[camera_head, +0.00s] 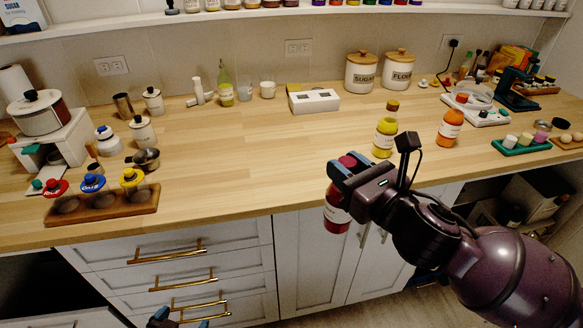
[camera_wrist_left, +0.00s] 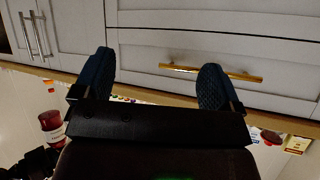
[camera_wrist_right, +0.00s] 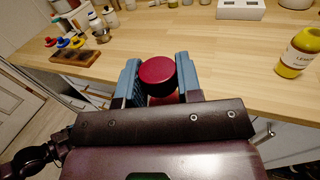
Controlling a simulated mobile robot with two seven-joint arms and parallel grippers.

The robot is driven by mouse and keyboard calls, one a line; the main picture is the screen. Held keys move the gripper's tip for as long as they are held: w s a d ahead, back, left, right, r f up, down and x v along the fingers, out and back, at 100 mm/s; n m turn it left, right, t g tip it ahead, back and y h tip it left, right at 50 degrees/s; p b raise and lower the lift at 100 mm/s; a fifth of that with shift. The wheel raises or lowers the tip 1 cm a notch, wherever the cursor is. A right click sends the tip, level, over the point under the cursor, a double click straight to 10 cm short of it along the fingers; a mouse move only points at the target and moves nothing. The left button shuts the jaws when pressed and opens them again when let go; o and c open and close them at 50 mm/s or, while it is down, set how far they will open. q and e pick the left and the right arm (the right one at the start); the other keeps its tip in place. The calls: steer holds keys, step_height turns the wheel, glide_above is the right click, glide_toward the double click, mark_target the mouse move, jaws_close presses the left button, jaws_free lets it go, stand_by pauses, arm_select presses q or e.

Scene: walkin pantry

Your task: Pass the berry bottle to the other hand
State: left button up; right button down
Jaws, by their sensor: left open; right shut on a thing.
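The berry bottle (camera_head: 337,210) has a dark red cap, red contents and a pale label. My right gripper (camera_head: 347,172) is shut on it near the top and holds it at the counter's front edge, in front of the cabinet doors. In the right wrist view the red cap (camera_wrist_right: 157,71) sits between the blue fingers (camera_wrist_right: 158,82). My left gripper (camera_head: 190,320) is low at the bottom edge of the head view, mostly cut off. In the left wrist view its fingers (camera_wrist_left: 155,80) are apart with nothing between them. The bottle also shows there (camera_wrist_left: 52,128).
The wooden counter (camera_head: 270,165) has clear room in its middle. A yellow bottle (camera_head: 385,138) and an orange bottle (camera_head: 449,128) stand right of centre. A wooden rack (camera_head: 102,206) is at the front left. Brass drawer handles (camera_head: 166,257) stick out near my left gripper.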

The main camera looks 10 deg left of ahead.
arm_select(q)
steer(key=w+d+r+m+t+h, duration=0.1)
steer(key=w+d+r+m+h, duration=0.25)
steer(key=w+r, duration=0.6)
steer(key=w+d+r+m+t+h, duration=0.1)
steer(key=w+d+r+m+h, duration=0.1)
steer(key=w+r+m+h, duration=0.5)
steer(key=m+g+h, duration=0.3)
steer(key=m+g, duration=0.2)
steer(key=g, duration=0.8)
glide_toward(335, 192)
steer(key=w+a, duration=0.2)
steer(key=shift+y, duration=0.25)
steer(key=x, duration=1.2)
steer(key=shift+s+d+f, duration=0.1)
steer(key=shift+d+f, duration=0.15)
steer(key=shift+f, duration=0.05)
